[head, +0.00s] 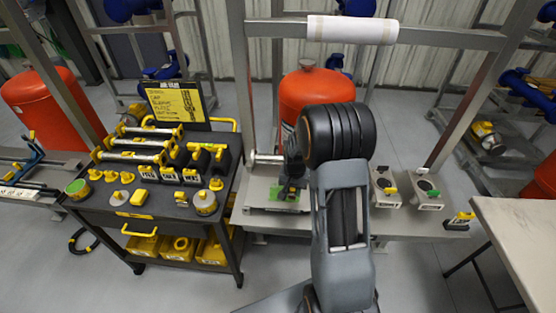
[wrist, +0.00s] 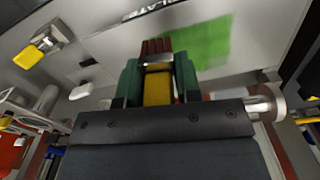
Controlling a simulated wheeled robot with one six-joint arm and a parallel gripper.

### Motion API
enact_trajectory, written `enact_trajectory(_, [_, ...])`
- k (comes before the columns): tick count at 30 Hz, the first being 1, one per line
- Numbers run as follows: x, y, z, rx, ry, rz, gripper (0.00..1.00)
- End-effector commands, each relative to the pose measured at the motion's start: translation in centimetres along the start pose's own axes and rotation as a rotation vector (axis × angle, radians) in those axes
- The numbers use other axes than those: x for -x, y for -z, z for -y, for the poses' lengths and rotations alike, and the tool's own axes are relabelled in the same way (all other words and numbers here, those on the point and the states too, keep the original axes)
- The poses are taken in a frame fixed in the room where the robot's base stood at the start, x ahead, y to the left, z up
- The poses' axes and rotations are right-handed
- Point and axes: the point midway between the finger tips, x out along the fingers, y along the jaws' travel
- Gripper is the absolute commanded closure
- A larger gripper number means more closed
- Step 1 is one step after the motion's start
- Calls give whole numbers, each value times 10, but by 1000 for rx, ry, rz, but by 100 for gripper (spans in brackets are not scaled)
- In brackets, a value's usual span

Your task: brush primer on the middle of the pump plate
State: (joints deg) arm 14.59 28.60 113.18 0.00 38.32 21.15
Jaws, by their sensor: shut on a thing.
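My gripper (wrist: 158,74) is shut on a brush with a yellow handle (wrist: 158,88) and dark red bristles (wrist: 156,47). In the head view my gripper (head: 292,180) is dark and points down over the pale grey pump plate (head: 258,194), just left of my arm. A bright green patch (wrist: 195,44) covers part of the plate, beside and beyond the bristles in the wrist view. It also shows in the head view (head: 284,194). The bristles are at or very near the plate; I cannot tell whether they touch. My arm and gripper hide part of the plate.
A dark tool cart (head: 135,205) with yellow-capped parts, a round tin (head: 205,202) and a yellow sign (head: 180,102) stands at left. A metal frame with a white roll (head: 352,29) and an orange tank (head: 312,92) is behind. Small fixtures (head: 428,195) sit right of my arm.

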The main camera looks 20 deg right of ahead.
Motion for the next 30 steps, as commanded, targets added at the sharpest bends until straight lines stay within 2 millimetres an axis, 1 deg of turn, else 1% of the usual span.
enact_trajectory(1, [9,0,0,1,1,-1,91])
enact_trajectory(3, [14,0,1,1,1,-2,91])
enact_trajectory(9, [25,0,1,2,1,-2,91])
enact_trajectory(30, [27,0,1,2,1,-1,91])
